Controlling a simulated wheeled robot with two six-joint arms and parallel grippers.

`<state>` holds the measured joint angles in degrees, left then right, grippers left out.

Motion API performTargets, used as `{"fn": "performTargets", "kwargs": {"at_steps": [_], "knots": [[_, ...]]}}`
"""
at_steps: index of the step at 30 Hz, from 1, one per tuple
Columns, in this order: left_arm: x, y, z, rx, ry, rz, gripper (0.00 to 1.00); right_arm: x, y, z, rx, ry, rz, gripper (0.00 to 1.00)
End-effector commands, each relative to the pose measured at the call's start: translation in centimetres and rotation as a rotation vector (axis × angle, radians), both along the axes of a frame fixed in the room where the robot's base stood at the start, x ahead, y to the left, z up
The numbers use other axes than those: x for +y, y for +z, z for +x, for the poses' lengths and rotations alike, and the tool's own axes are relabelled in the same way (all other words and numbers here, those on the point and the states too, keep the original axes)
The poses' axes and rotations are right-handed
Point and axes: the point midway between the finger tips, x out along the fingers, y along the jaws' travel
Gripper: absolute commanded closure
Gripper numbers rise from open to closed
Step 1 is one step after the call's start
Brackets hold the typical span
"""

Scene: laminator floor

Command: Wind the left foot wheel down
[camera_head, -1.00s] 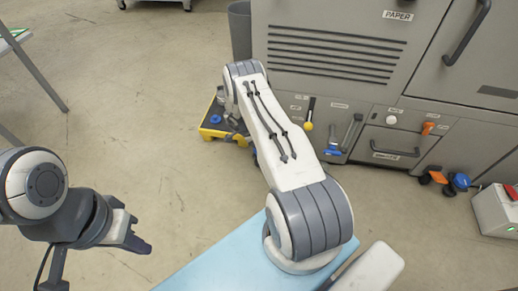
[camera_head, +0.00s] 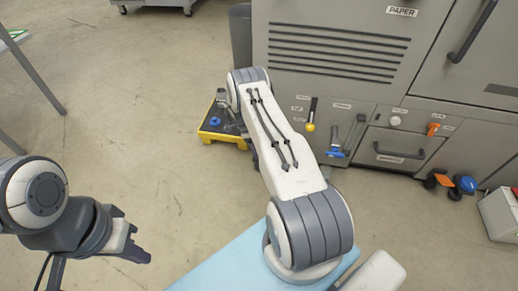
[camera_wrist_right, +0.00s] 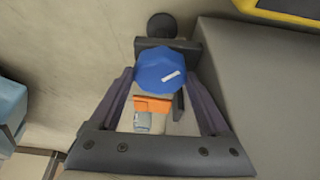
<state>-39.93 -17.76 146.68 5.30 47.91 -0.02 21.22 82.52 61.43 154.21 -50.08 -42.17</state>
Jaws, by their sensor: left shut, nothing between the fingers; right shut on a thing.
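A blue foot wheel (camera_wrist_right: 168,68) with a white mark sits between the dark fingers of my right gripper (camera_wrist_right: 165,78) in the right wrist view, and the gripper is shut on it. An orange piece (camera_wrist_right: 152,104) shows just below the wheel. In the head view my right arm reaches to the lower left corner of the grey machine (camera_head: 330,45), and hides this wheel and my right gripper. My left gripper (camera_head: 140,255) is shut and empty over the open floor at lower left.
A yellow-edged cart (camera_head: 220,137) stands beside the machine's left corner, near my right arm. Another blue wheel (camera_head: 465,184) and an orange part (camera_head: 437,178) stick out low on the machine's right. A grey bin (camera_head: 241,40) stands behind. The floor at left is clear.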

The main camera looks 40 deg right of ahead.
Motion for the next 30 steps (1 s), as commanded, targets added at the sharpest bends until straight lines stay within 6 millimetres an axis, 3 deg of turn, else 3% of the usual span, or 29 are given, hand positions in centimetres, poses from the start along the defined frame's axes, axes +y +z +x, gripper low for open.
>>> {"fn": "performTargets", "kwargs": {"at_steps": [8, 9, 10, 20, 30], "knots": [[0.0, 0.0, 0.0, 0.000, 0.000, 0.000, 1.00, -0.4, 0.0, -0.5, 0.013, -0.002, -0.003, 0.75], [0.0, 0.0, 0.0, 0.000, 0.000, 0.000, 1.00, -0.4, 0.0, -0.5, 0.013, -0.003, -0.003, 0.04], [0.0, 0.0, 0.0, 0.000, 0.000, 0.000, 1.00, -0.3, 0.0, -0.5, 0.013, -0.003, -0.003, 0.00], [0.0, 0.5, 0.0, 0.000, 0.000, 0.000, 1.00, 0.1, 0.2, 0.0, 0.004, 0.038, -0.003, 0.00], [0.0, 4.4, 0.0, 0.000, 0.000, 0.000, 1.00, 0.3, 0.6, -0.4, 0.004, 0.507, 0.000, 0.00]]}}
